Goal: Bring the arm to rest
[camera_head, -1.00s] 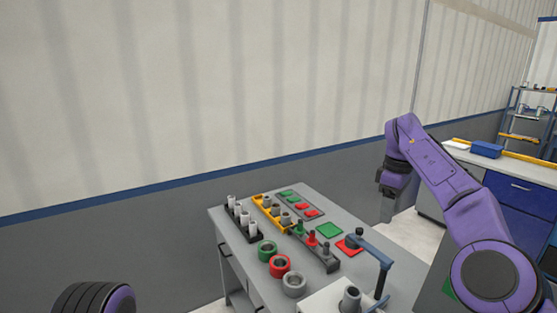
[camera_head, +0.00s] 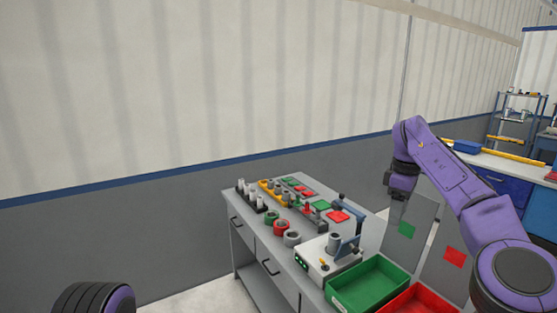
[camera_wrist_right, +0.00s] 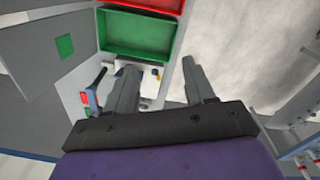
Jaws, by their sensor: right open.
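My right arm is purple and comes in from the right in the head view. Its dark gripper (camera_head: 398,193) hangs down at the wrist, above and clear of the floor and bins. In the right wrist view the two fingers of this gripper (camera_wrist_right: 160,66) are spread apart with nothing between them. Behind them show the green bin (camera_wrist_right: 138,34) and part of the workbench. Only a rounded purple and black part of my left arm shows at the bottom left of the head view; its gripper is out of sight.
The grey workbench (camera_head: 262,243) holds several pipe pieces, racks and a white device (camera_head: 318,262) with a blue clamp. A green bin (camera_head: 368,284) and a red bin (camera_head: 412,300) stand at its near end, below my right arm. Blue cabinets (camera_head: 507,196) stand at right.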

